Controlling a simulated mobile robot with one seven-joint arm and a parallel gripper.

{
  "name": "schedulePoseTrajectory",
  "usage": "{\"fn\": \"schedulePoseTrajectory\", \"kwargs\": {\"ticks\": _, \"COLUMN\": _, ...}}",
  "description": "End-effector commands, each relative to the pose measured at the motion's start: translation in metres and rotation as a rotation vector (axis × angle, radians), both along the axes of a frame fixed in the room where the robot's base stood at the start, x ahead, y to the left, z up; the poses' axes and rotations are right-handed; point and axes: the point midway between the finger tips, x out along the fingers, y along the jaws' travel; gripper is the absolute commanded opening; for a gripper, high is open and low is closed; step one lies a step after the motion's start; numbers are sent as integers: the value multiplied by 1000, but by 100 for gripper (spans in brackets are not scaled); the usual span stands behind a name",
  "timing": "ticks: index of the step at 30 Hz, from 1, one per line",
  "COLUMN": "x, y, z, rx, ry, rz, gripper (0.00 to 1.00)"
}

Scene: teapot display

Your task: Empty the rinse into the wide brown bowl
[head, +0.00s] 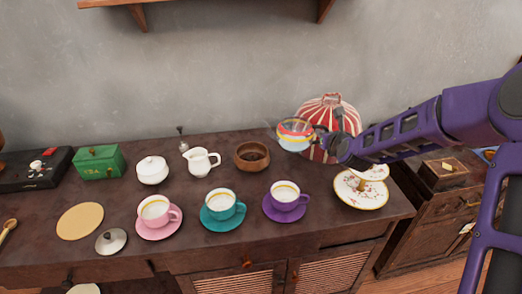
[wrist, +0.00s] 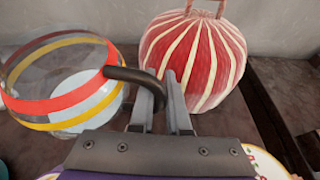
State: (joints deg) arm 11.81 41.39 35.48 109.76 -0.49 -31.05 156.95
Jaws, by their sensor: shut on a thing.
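My gripper (head: 330,142) is shut on the dark handle of a clear glass teapot (head: 295,138) with red and yellow bands. In the wrist view the teapot (wrist: 62,88) hangs left of the fingers (wrist: 165,100), with pale liquid low inside. It looks roughly upright, held above the sideboard. The wide brown bowl (head: 252,166) stands on the sideboard to the left of the teapot, behind the cups. Its inside looks dark; I cannot tell what it holds. The bowl is outside the wrist view.
A red-striped tea cosy (head: 331,106) stands right behind the teapot. A white jug (head: 203,162) stands left of the bowl. Pink (head: 156,211), teal (head: 222,206) and purple (head: 286,196) cups stand in front. A gold-rimmed plate stand (head: 361,199) is below my arm.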

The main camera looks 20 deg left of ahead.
Motion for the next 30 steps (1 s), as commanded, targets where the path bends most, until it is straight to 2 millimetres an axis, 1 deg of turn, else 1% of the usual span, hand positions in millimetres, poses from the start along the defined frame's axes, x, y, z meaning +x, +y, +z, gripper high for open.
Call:
{"fn": "schedulePoseTrajectory", "kwargs": {"ticks": 1, "x": 4, "y": -9, "z": 6, "rx": -1, "ry": -7, "rz": -23, "gripper": 0}}
{"fn": "schedulePoseTrajectory", "kwargs": {"ticks": 4, "x": 10, "y": -25, "z": 13, "rx": 0, "ry": -4, "rz": -64, "gripper": 0}}
{"fn": "schedulePoseTrajectory", "kwargs": {"ticks": 7, "x": 13, "y": -36, "z": 17, "rx": 0, "ry": -3, "rz": -89, "gripper": 0}}
{"fn": "schedulePoseTrajectory", "kwargs": {"ticks": 10, "x": 15, "y": -41, "z": 20, "rx": 3, "ry": -2, "rz": -104, "gripper": 0}}
{"fn": "schedulePoseTrajectory", "kwargs": {"ticks": 20, "x": 15, "y": -43, "z": 20, "rx": 0, "ry": -2, "rz": -109, "gripper": 0}}
{"fn": "schedulePoseTrajectory", "kwargs": {"ticks": 26, "x": 14, "y": -38, "z": 7, "rx": -39, "ry": -11, "rz": -106, "gripper": 0}}
{"fn": "schedulePoseTrajectory", "kwargs": {"ticks": 30, "x": 12, "y": -34, "z": -9, "rx": -96, "ry": -24, "rz": -104, "gripper": 0}}
